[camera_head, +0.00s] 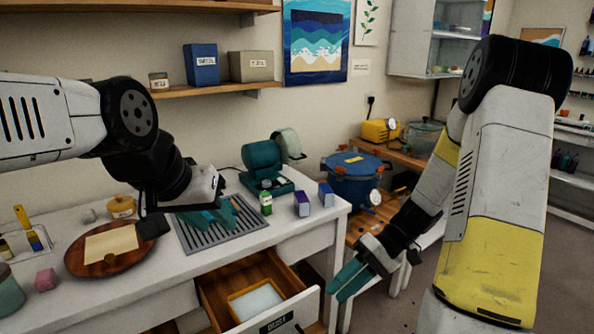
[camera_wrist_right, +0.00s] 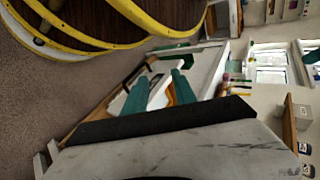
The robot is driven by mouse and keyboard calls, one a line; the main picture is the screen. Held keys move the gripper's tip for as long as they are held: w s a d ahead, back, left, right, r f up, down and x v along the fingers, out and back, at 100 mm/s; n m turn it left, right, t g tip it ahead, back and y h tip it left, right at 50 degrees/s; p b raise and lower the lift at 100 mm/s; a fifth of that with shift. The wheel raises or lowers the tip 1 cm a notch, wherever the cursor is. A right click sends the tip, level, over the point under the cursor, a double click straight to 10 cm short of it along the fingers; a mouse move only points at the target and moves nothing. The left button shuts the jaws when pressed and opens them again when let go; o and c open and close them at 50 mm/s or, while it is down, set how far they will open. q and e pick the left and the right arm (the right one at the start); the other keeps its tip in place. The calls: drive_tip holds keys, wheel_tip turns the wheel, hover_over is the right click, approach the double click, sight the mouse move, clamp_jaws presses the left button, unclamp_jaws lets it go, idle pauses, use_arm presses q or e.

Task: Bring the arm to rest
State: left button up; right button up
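My right arm comes in from the right in the head view. Its gripper (camera_head: 350,279) points down and left, in the air to the right of the open drawer (camera_head: 217,297). Its teal fingers also show in the right wrist view (camera_wrist_right: 158,97), apart with nothing held between them. My left gripper (camera_head: 214,217) is low over the grey slatted rack (camera_head: 197,244) on the white table. Its teal fingers are partly hidden by its own body, and whether they grip anything is unclear.
The drawer, holding a white-filled tray (camera_head: 257,301), sticks out from the white table (camera_head: 140,293). A round wooden board (camera_head: 78,262) lies left of the rack. A green bottle (camera_head: 266,203), small boxes and a blue pot (camera_head: 352,186) stand at right.

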drive_tip(key=s+d+r+m+t+h, duration=0.1)
drive_tip(key=r+t, duration=0.4)
drive_tip(key=r, duration=0.6)
drive_tip(key=s+d+r+m+t+h, duration=0.2)
drive_tip(key=s+d+r+t+h, duration=0.1)
drive_tip(key=r, duration=0.8)
drive_tip(key=s+t+h, duration=0.1)
drive_tip(key=t+h, duration=0.1)
drive_tip(key=h, duration=0.1)
drive_tip(key=shift+s+m+h, duration=0.3)
